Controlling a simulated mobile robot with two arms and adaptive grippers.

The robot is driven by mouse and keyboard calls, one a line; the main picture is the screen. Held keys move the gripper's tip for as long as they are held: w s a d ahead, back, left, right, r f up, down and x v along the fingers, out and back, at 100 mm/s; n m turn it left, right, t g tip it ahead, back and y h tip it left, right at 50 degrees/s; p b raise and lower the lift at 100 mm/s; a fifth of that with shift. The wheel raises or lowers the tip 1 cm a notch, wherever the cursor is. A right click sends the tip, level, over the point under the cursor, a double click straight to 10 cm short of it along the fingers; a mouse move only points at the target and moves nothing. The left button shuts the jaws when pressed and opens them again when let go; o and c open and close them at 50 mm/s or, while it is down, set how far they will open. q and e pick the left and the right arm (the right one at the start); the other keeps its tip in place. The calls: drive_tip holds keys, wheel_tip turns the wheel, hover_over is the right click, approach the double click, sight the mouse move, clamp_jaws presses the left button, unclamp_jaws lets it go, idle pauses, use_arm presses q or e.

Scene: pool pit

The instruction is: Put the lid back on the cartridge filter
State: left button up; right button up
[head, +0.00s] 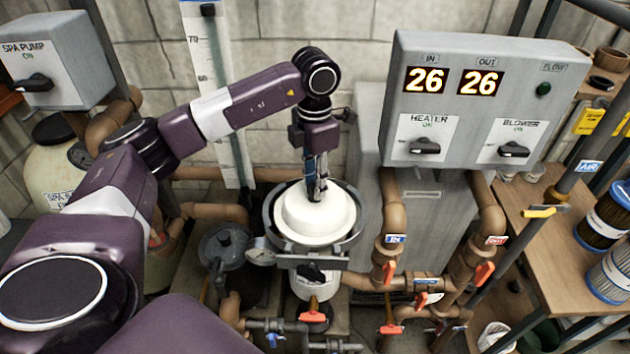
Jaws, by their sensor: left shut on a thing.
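The cartridge filter (312,287) stands low at the centre, its white body showing below a dark grey ring (272,222). The round white lid (305,214), with a raised middle, is at the filter's top, within the ring. From this angle I cannot tell whether it rests fully seated or is held slightly above. My left gripper (317,192) comes down from above, fingers pointing down at the back of the lid's raised middle. It is shut on the lid; the exact grip is partly hidden. My right gripper is out of view.
A grey control box (473,110) stands right of the filter, above brown pipes (393,218) with orange-handled valves. A pressure gauge (261,251) is at the filter's front left. A grey-lidded pot (223,243) stands left. A wooden shelf (535,215) with cartridges is at right.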

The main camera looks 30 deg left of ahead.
use_arm(q)
drive_tip(key=shift+f, duration=0.1)
idle(0.6)
drive_tip(key=o, duration=1.1)
drive_tip(key=shift+o, duration=0.4)
drive_tip(key=shift+o, duration=0.3)
drive_tip(key=shift+r+p, duration=2.05)
drive_tip(key=shift+r, duration=1.5)
drive_tip(key=shift+c, duration=0.2)
